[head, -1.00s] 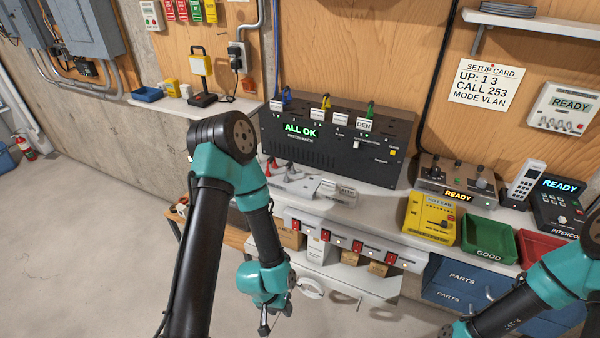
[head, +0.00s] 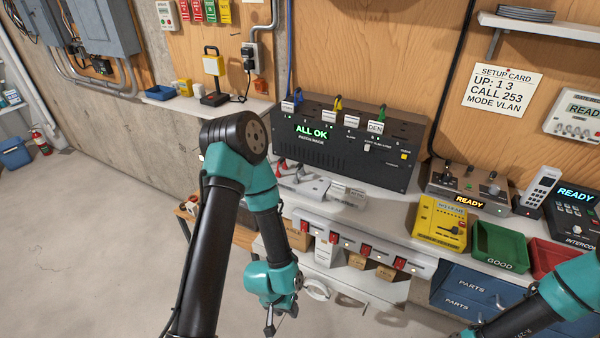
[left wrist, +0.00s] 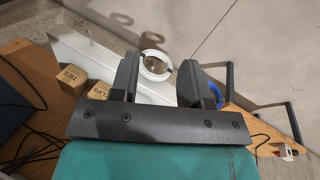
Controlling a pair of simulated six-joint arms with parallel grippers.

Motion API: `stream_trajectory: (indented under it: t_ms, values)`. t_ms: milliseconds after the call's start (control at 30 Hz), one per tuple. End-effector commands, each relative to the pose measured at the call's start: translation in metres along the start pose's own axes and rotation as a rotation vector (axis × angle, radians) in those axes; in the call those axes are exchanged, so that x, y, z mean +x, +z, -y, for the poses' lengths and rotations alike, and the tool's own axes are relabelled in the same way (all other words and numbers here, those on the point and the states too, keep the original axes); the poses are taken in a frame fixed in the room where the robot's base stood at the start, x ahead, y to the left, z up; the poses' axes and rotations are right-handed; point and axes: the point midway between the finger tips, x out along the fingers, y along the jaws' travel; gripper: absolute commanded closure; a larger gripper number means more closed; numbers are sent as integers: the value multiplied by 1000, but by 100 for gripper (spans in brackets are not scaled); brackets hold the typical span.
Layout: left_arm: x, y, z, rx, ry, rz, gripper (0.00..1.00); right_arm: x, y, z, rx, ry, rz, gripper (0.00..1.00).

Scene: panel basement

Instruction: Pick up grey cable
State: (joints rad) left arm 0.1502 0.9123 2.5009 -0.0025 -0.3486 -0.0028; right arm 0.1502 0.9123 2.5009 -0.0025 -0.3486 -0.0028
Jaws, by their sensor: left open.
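A pale grey ring (head: 318,288), which looks like the coiled grey cable, sits at the lower shelf under the bench, just right of my left gripper (head: 281,320). In the left wrist view the ring (left wrist: 156,66) shows between the two dark fingers and beyond them, by the white shelf board. My left gripper (left wrist: 157,82) is open with nothing in it. I cannot tell how far the fingertips are from the ring. A blue coil (left wrist: 212,90) shows partly behind the right finger. My right arm (head: 545,305) enters at the lower right; its gripper is out of frame.
Small cardboard boxes (head: 357,261) stand on the lower shelf, and brown boxes (left wrist: 72,80) show in the left wrist view. The black patch rack (head: 340,140), yellow tester (head: 440,220) and green bin (head: 497,245) stand on the bench above. Bare concrete floor (head: 70,220) lies at left.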

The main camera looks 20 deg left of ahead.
Motion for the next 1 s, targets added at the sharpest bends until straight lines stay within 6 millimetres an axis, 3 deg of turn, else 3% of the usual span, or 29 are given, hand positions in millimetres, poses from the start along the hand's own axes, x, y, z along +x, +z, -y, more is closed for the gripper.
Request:
stream_trajectory:
  t_ms: [133,633,867,1000]
  values:
    - [0,0,0,0,0,0,56,0,0,0,0,0,0,100]
    - [0,0,0,0,0,0,9,0,0,0,0,0,0,100]
    - [0,-1,0,5,0,0,9,0,0,0,0,0,0,100]
    - [-6,-10,-7,93,8,1,9,0,0,0,0,0,0,100]
